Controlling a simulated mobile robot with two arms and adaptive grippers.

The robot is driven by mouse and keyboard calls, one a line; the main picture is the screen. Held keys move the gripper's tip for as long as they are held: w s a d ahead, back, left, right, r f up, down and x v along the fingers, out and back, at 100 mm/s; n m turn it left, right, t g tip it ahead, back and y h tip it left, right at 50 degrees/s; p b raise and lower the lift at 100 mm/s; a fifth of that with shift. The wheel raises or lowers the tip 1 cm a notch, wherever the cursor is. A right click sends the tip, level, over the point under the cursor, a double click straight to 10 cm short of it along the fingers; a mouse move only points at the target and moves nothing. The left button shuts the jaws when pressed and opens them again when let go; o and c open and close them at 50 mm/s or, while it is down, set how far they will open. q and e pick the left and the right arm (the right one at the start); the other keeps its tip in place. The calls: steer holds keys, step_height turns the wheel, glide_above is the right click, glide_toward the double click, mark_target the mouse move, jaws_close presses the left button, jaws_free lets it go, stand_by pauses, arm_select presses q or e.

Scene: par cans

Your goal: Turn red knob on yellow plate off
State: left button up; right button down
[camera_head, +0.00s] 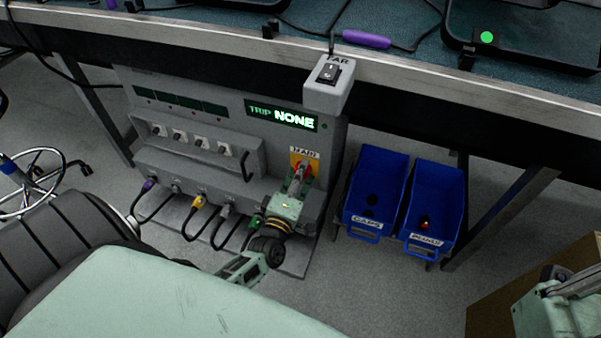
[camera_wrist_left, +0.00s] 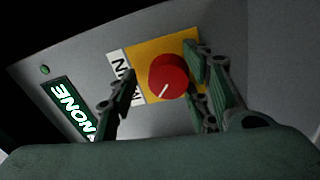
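The red knob (camera_wrist_left: 168,76) sits on the yellow plate (camera_wrist_left: 150,52) on the grey power box, with a white label (camera_wrist_left: 122,68) beside the plate. A white line marks the knob's face. In the left wrist view my left gripper (camera_wrist_left: 165,95) is open, with its fingers on both sides of the knob and gaps showing between. In the head view my left gripper (camera_head: 300,178) is in front of the yellow plate (camera_head: 309,157) and mostly hides the knob. My right arm shows at the lower right edge; its fingers are out of view.
The box's display (camera_head: 282,115) reads "TRIP NONE". Several switches and plugged cables are left of the plate. A small switch box (camera_head: 328,92) overhangs above it. Two blue bins (camera_head: 375,190) stand to the right, and a stool (camera_head: 60,235) to the left.

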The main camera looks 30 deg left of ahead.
arm_select(q)
steer(key=shift+s+f, duration=0.15)
steer(key=shift+s, duration=0.35)
steer(key=v, duration=1.1)
